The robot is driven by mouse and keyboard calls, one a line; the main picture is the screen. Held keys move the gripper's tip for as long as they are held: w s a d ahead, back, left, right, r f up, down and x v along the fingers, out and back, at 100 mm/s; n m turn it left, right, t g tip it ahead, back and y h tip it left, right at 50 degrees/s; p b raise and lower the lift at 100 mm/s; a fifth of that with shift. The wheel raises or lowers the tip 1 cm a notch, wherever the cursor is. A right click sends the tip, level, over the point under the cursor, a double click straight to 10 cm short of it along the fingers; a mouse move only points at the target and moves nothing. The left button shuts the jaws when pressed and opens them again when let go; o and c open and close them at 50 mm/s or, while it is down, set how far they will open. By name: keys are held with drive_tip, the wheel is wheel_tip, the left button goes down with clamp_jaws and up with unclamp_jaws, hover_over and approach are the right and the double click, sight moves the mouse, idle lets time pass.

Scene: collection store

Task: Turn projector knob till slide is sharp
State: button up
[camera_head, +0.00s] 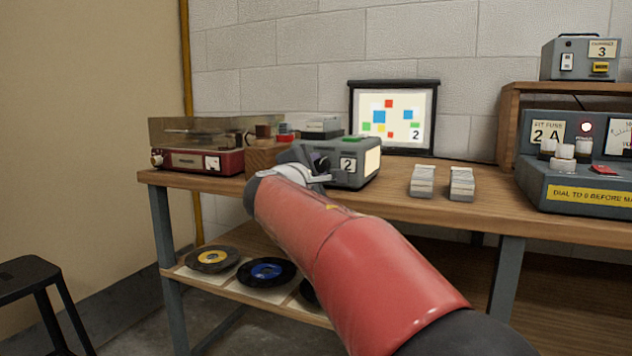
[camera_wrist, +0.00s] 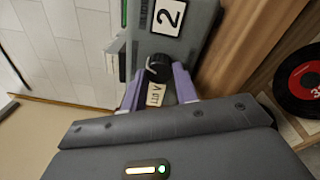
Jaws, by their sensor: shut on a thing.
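The grey slide projector (camera_head: 352,177), labelled 2, stands on the wooden bench; its side also shows in the wrist view (camera_wrist: 184,46). Its black knob (camera_wrist: 158,68) has a white pointer mark and sits beside a small cream label. My gripper (camera_wrist: 159,84) is shut on the knob, with a pale purple finger on each side. In the head view my gripper (camera_head: 302,166) reaches the projector's left side and hides the knob. The screen (camera_head: 392,117) behind shows coloured squares and a 2; their edges look crisp at this size.
A red record player (camera_head: 200,162) stands left of the projector. Two pale stacks (camera_head: 422,181) stand to its right, then a blue-grey fuse unit (camera_head: 570,192). Records (camera_head: 266,271) lie on the lower shelf. A dark stool (camera_head: 32,280) stands at the left.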

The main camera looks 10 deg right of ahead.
drive_tip(key=o, duration=1)
drive_tip(key=shift+c, duration=0.2)
drive_tip(key=v, duration=0.8)
drive_tip(key=shift+b, duration=0.35)
drive_tip(key=shift+d, duration=0.15)
